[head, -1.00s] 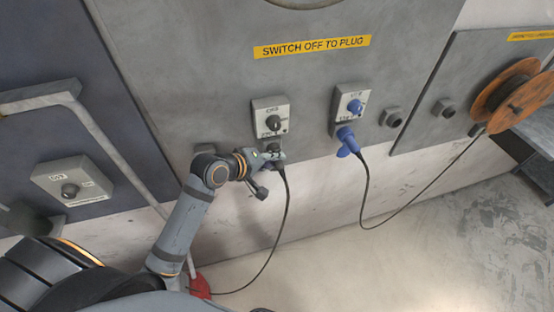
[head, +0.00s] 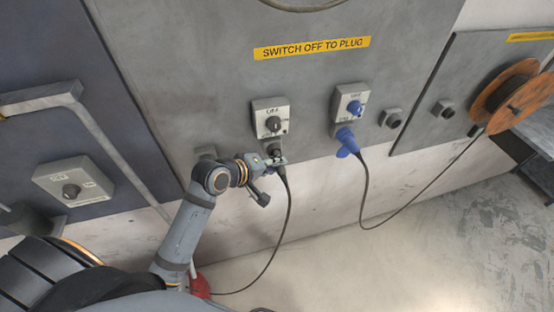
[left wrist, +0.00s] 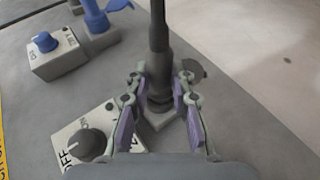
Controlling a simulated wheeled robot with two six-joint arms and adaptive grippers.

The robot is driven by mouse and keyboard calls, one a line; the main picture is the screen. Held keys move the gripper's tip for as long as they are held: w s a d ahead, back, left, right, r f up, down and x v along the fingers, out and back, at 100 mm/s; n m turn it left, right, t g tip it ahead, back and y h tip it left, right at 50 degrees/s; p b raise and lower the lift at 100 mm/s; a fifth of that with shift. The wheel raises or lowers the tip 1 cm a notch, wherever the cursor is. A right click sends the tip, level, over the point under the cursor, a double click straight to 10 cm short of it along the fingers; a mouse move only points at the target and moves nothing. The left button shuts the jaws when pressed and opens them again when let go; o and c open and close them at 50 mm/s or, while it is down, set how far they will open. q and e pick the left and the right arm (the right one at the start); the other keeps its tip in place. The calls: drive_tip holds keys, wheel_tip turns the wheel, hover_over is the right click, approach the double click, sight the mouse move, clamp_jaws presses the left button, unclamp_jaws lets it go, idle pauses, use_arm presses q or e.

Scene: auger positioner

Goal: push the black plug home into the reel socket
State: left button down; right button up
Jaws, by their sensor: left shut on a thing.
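The black plug (left wrist: 160,80) stands upright between the fingers in the left wrist view, its cable running up out of the picture. My left gripper (head: 276,161) is shut on the plug; its purple-padded fingers (left wrist: 159,112) lie on both sides of it. The plug's lower end meets a grey socket (left wrist: 164,122) below the switch box with a black knob (head: 272,122). The fingers partly hide that joint, so I cannot tell how deep the plug sits. My right gripper is not in view.
A blue plug (head: 346,139) sits in the neighbouring socket, under a switch box with a blue knob (head: 354,107). Its cable runs to the orange reel (head: 490,100) at right. A black cable (head: 272,250) hangs from the held plug to the floor.

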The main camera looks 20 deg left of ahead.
sight(280, 174)
use_arm(q)
drive_tip(key=shift+s+d+r+p, duration=0.1)
drive_tip(key=shift+s+d+p, duration=0.1)
drive_tip(key=shift+s+d, duration=0.35)
drive_tip(key=shift+s+d+p, duration=0.15)
drive_tip(key=shift+s+d, duration=0.2)
drive_tip(key=shift+s, duration=0.4)
drive_tip(key=shift+s+d, duration=0.1)
